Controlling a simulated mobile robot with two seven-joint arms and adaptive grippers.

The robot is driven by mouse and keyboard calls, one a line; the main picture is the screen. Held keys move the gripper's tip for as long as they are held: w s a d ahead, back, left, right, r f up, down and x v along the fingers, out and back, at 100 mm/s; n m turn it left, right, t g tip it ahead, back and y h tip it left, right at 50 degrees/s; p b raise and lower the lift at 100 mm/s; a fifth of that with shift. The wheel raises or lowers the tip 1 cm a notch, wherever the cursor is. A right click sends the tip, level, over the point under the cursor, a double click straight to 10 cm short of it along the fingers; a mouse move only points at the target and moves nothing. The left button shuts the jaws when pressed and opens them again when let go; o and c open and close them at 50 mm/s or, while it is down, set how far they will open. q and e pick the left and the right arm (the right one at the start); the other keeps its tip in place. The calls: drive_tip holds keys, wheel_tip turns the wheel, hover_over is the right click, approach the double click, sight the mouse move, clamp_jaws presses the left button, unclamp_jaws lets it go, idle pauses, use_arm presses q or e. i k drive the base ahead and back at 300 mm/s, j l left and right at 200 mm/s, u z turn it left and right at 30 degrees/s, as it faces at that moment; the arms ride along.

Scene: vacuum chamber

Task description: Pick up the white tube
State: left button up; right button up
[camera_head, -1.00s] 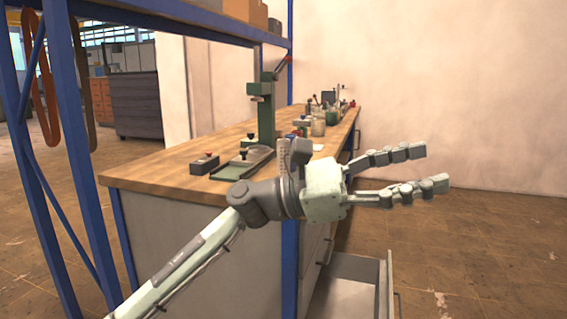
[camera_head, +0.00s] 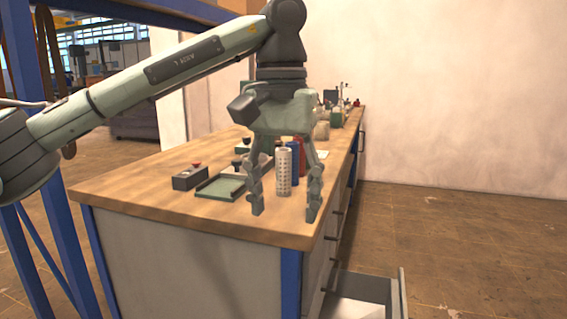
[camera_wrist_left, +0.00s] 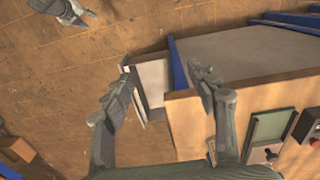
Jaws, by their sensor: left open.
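The white tube (camera_head: 284,172) stands upright on the wooden bench top, a pale cylinder with rows of dark holes. My left gripper (camera_head: 286,209) points down over the bench's near end, fingers spread. In the head view the tube shows between the two fingers; the gap in depth is hard to judge, and no contact shows.
A blue tube (camera_head: 294,165) and a red one (camera_head: 300,148) stand close behind the white tube. A green tray (camera_head: 221,187) and a small dark box (camera_head: 190,178) lie to its left. An open drawer (camera_head: 372,288) juts out below the bench's right side.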

sight(282, 155)
drive_tip(key=i, duration=1)
